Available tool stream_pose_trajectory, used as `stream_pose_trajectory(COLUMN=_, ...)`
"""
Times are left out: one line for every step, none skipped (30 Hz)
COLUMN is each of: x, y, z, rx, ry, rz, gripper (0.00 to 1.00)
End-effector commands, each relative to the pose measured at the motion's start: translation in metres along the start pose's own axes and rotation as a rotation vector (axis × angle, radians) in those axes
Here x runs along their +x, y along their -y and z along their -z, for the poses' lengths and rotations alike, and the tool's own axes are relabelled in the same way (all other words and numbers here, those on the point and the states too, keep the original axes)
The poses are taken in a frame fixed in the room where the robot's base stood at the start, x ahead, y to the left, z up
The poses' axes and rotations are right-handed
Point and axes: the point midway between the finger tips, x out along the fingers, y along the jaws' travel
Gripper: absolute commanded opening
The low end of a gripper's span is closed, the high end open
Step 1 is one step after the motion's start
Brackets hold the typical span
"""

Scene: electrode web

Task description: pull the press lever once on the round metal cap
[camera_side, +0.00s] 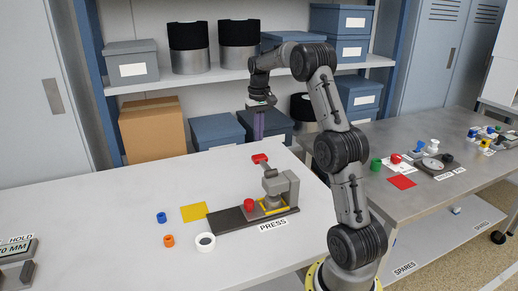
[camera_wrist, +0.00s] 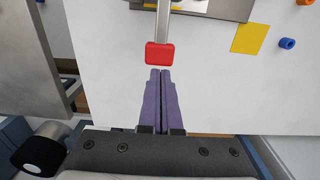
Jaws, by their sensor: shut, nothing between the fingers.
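The press (camera_side: 280,188) stands on a dark base on the white table. Its lever rises to a red handle (camera_side: 260,158). In the wrist view the red handle (camera_wrist: 160,53) sits at the end of a metal lever bar (camera_wrist: 163,20). My gripper (camera_side: 258,138) points down above the handle, with a small gap in the side view. Its purple fingers (camera_wrist: 160,72) are shut and empty, and their tips appear just below the handle in the wrist view. A red round piece (camera_side: 249,204) sits on the base beside the press. I cannot make out a round metal cap.
Boxes and a shelf (camera_side: 240,74) stand behind. A grey table (camera_side: 420,210) with small parts is at right. The table's front left is mostly clear.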

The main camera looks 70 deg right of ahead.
Motion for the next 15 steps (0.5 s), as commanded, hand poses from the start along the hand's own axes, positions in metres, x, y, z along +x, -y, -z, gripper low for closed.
stream_pose_trajectory(x=0.011, y=0.000, z=-0.001, rx=0.000, ry=0.004, rz=0.000, gripper=0.00)
stream_pose_trajectory(x=0.016, y=0.000, z=-0.001, rx=0.000, ry=0.004, rz=0.000, gripper=0.00)
stream_pose_trajectory(x=0.023, y=0.000, z=-0.001, rx=0.000, ry=0.004, rz=0.000, gripper=0.00)
stream_pose_trajectory(x=0.029, y=0.000, z=-0.001, rx=0.000, ry=0.004, rz=0.000, gripper=0.00)
stream_pose_trajectory(x=0.033, y=0.000, z=-0.001, rx=0.000, ry=0.004, rz=0.000, gripper=0.00)
stream_pose_trajectory(x=0.039, y=0.000, z=0.000, rx=0.000, ry=0.003, rz=0.000, gripper=0.00)
stream_pose_trajectory(x=0.043, y=0.000, z=-0.001, rx=0.000, ry=0.004, rz=0.000, gripper=0.00)
stream_pose_trajectory(x=0.046, y=0.000, z=-0.001, rx=0.000, ry=0.003, rz=0.000, gripper=0.00)
stream_pose_trajectory(x=0.050, y=0.000, z=0.000, rx=0.000, ry=0.001, rz=0.000, gripper=0.00)
stream_pose_trajectory(x=0.052, y=0.000, z=0.000, rx=0.000, ry=0.001, rz=0.000, gripper=0.00)
stream_pose_trajectory(x=0.054, y=0.000, z=0.000, rx=0.000, ry=0.001, rz=0.000, gripper=0.00)
stream_pose_trajectory(x=0.057, y=0.000, z=0.000, rx=0.000, ry=0.001, rz=0.000, gripper=0.00)
stream_pose_trajectory(x=0.058, y=0.000, z=0.000, rx=0.000, ry=0.000, rz=0.000, gripper=0.00)
stream_pose_trajectory(x=0.059, y=0.000, z=0.000, rx=0.000, ry=0.000, rz=0.000, gripper=0.00)
stream_pose_trajectory(x=0.060, y=0.000, z=0.000, rx=0.000, ry=0.000, rz=0.000, gripper=0.00)
